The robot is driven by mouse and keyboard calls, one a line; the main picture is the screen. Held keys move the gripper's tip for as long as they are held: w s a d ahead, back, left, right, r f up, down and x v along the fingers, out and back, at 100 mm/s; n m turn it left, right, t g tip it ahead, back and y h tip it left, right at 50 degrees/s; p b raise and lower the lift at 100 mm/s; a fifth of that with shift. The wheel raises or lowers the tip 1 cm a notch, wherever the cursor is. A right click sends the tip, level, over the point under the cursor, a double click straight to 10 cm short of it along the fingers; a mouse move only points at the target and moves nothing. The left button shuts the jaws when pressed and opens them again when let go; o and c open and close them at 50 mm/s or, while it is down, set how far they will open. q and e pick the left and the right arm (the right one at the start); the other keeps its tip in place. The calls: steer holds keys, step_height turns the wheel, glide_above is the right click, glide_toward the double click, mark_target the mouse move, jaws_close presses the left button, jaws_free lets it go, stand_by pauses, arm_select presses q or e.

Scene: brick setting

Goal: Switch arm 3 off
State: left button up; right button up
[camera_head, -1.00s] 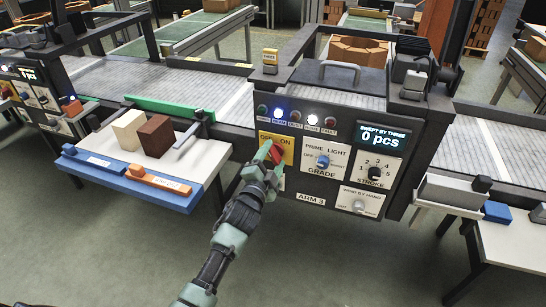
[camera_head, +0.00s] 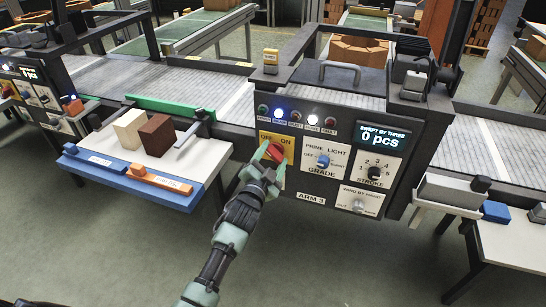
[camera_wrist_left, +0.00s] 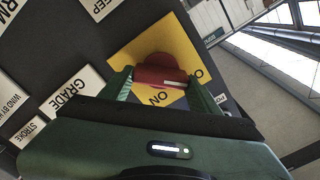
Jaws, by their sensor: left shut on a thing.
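The arm 3 panel (camera_head: 310,196) stands in the middle of the head view, with its name plate at the bottom. Its yellow OFF/ON plate (camera_head: 288,139) carries a red rotary knob (camera_head: 277,151). My left gripper (camera_head: 271,160) is shut on this knob, with a green finger on either side. In the left wrist view the red knob (camera_wrist_left: 160,72) sits between the fingertips and has a white mark on its face. The lettering ON is readable there; OFF is partly hidden by a finger. My right gripper is not in view.
Right of the knob are the GRADE knob (camera_head: 323,161), the STROKE knob (camera_head: 375,172) and a display (camera_head: 382,138) reading 0 pcs. Blue and white lamps are lit above. A side table (camera_head: 205,175) with two blocks stands close left of my arm.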

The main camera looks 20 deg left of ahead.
arm_select(q)
steer(key=o, duration=1.4)
steer(key=shift+s+a+f+b, duration=0.1)
steer(key=shift+s+b, duration=0.25)
steer(key=shift+s, duration=3.6)
steer(key=s+f+n+g, duration=0.1)
steer(key=s+f+g, duration=0.35)
steer(key=f, duration=0.75)
steer(key=s+f+n+g, duration=0.1)
steer(key=s+f, duration=0.6)
steer(key=f, duration=0.6)
steer(key=s+f+n+g, duration=0.1)
steer(key=s+f+g, duration=0.35)
steer(key=f, duration=0.75)
steer(key=s+a+f+n+g, duration=0.1)
steer(key=s+f, duration=0.4)
steer(key=s, duration=0.7)
steer(key=s+a+f+n+g, duration=0.1)
steer(key=s+f+g, duration=0.2)
steer(key=s, duration=0.9)
steer(key=s+a+f+n+g, duration=0.1)
steer(key=s+f+g, duration=0.2)
steer(key=s+f, duration=0.6)
steer(key=shift+s+a+f+n+y, duration=0.1)
steer(key=shift+s+a+n+y, duration=0.1)
steer(key=shift+s, duration=0.7)
steer(key=shift+s+a+f+n+y, duration=0.1)
steer(key=shift+s+n, duration=0.1)
steer(key=shift+s, duration=0.65)
